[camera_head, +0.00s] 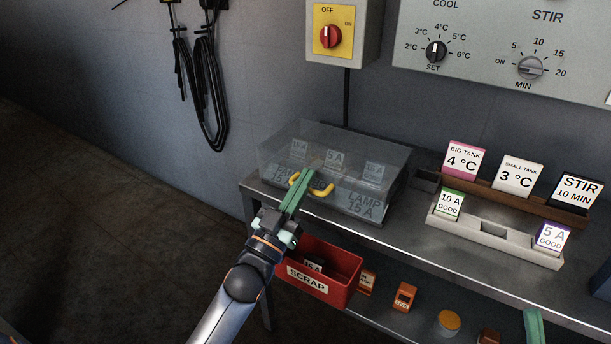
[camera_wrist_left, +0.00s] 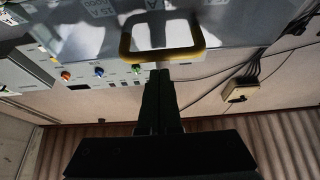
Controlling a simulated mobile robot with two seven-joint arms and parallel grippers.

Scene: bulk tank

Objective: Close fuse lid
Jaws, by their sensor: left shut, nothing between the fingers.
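The fuse box has a clear lid (camera_head: 340,150), which appears lowered over several labelled fuses; I cannot tell whether it is fully seated. A yellow loop handle (camera_head: 326,191) is on the lid's front, and it also fills the upper middle of the left wrist view (camera_wrist_left: 128,42). My left gripper (camera_head: 305,180) is shut and empty, its green fingertips at the handle and partly covering it. In the left wrist view, the fingertips (camera_wrist_left: 158,73) are just below the handle's bar; contact is unclear. A green finger of my right gripper (camera_head: 534,326) shows at the bottom right edge.
The box stands on a grey shelf (camera_head: 420,238). A red scrap bin (camera_head: 320,285) is below, with small orange parts beside it. To the right are a brown rack (camera_head: 482,190) of cards and a pale fuse holder (camera_head: 470,233). The wall panel rises behind.

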